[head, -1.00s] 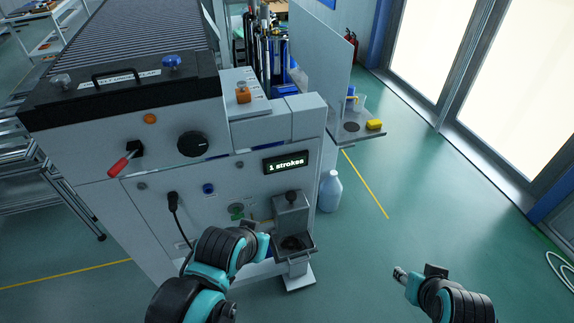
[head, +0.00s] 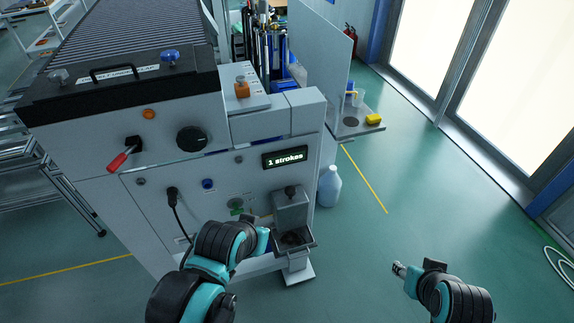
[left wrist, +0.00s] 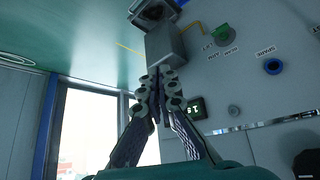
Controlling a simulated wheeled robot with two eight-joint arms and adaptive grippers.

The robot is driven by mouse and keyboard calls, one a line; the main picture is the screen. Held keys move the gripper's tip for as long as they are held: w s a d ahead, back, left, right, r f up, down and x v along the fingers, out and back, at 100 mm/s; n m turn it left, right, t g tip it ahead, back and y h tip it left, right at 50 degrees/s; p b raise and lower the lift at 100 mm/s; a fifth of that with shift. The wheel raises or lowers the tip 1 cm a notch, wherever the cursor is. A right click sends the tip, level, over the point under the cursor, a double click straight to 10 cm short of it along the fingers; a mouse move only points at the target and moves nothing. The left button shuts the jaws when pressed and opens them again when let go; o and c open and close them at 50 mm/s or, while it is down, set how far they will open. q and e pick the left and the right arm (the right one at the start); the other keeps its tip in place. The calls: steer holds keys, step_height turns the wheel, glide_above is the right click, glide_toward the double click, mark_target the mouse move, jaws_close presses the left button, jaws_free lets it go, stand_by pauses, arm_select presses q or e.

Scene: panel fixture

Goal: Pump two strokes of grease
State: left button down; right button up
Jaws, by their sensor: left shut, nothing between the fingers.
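The grease pump is a grey box (head: 291,212) with a black knob (head: 291,191) on top, low on the front of the machine. A small dark tray (head: 308,242) sits under it. The display (head: 285,157) above reads "1 strokes". In the head view my left arm reaches to just left of the pump and hides its own fingers. In the left wrist view my left gripper (left wrist: 160,82) is shut and empty, its tips in front of the pump box (left wrist: 165,48); contact is unclear. My right gripper (head: 399,269) hangs over open floor at the right; its jaw state is unclear.
The machine front carries a red-handled lever (head: 118,161), a black dial (head: 191,140) and a plugged cable (head: 173,200). A side shelf (head: 350,132) holds a yellow sponge (head: 374,119). A jug (head: 329,187) stands on the floor.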

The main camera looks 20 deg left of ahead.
arm_select(q)
steer(key=w+r+n+h+p, duration=0.1)
steer(key=w+r+n+p, duration=0.15)
steer(key=w+n, duration=0.4)
steer(key=n+t+h+p, duration=0.1)
steer(key=n+h+p, duration=0.15)
steer(key=n, duration=1.35)
glide_above(289, 191)
step_height(289, 191, down, 4)
steer(key=r, duration=0.1)
steer(key=shift+f, duration=0.2)
steer(key=shift+f, duration=0.1)
step_height(289, 191, down, 9)
steer(key=b, duration=0.6)
steer(key=shift+r+b, duration=0.2)
steer(key=shift+b, duration=0.1)
steer(key=shift+f+b, duration=0.45)
